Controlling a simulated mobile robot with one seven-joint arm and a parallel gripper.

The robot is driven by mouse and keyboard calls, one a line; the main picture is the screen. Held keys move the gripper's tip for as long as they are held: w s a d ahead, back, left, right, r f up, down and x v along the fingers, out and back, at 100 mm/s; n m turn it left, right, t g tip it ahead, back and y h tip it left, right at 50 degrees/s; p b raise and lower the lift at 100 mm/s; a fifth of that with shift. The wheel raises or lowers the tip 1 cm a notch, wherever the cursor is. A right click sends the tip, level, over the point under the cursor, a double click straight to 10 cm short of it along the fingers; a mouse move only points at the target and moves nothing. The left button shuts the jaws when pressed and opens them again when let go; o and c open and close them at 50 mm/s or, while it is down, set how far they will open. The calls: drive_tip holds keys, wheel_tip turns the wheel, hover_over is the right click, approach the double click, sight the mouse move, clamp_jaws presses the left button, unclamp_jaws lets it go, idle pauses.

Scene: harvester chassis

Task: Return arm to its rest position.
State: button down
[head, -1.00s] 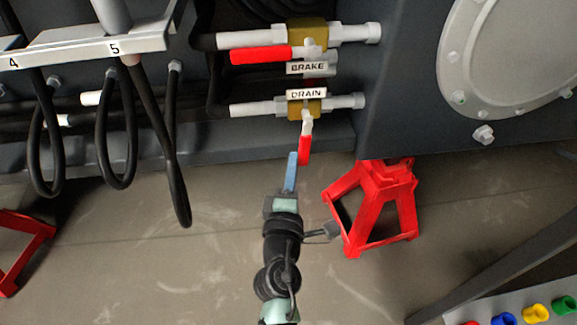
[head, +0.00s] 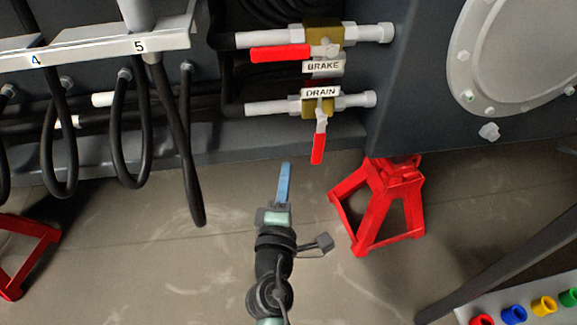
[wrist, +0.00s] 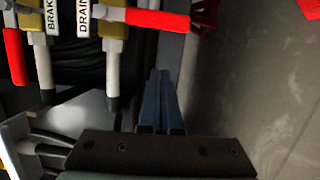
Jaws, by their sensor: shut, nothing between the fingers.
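My gripper (head: 284,183) is in the lower middle of the head view, its blue fingers pointing up toward the chassis. The fingers are together with nothing between them, and they are apart from the valve handles. In the wrist view the blue fingers (wrist: 160,90) also lie side by side. The red drain valve handle (head: 318,148) hangs downward, up and to the right of my fingertips. The red brake valve handle (head: 280,53) lies level, pointing left. In the wrist view the drain handle (wrist: 157,19) is just beyond the fingertips.
A red jack stand (head: 375,215) is to the right of my gripper, and another (head: 22,255) is at the far left. Black hoses (head: 185,150) hang at the left under a numbered rail (head: 95,50). Colored caps (head: 513,314) sit at the lower right. The floor around my gripper is open.

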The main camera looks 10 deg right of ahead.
drive_tip(key=v, duration=0.7)
drive_tip(key=shift+s, duration=0.2)
drive_tip(key=shift+r, duration=0.1)
drive_tip(key=w+d+r+m+t+h+p, duration=0.15)
drive_tip(key=r+m+p, duration=0.45)
drive_tip(key=r, duration=1.3)
drive_tip(key=w+r+m+t+h+p, duration=0.15)
drive_tip(key=r+m+p, duration=0.35)
drive_tip(key=r, duration=1.4)
drive_tip(key=s+a+r+m+t+y+p, duration=0.2)
drive_tip(key=s+r+y+p, duration=0.15)
drive_tip(key=r, duration=0.85)
drive_tip(key=s+a+r+m+t+y+p, duration=0.1)
drive_tip(key=s+a+r+t+y+p, duration=0.2)
drive_tip(key=r, duration=0.9)
drive_tip(key=s+r+m+t+y+p, duration=0.15)
drive_tip(key=s+r+p, duration=0.35)
drive_tip(key=r, duration=0.7)
wheel_tip(320, 180, up, 35)
drive_tip(key=w+p, duration=0.1)
drive_tip(key=p, duration=3.5)
drive_tip(key=shift+w+h, duration=0.3)
drive_tip(key=shift+a+t, duration=0.1)
drive_tip(key=shift+t, duration=0.15)
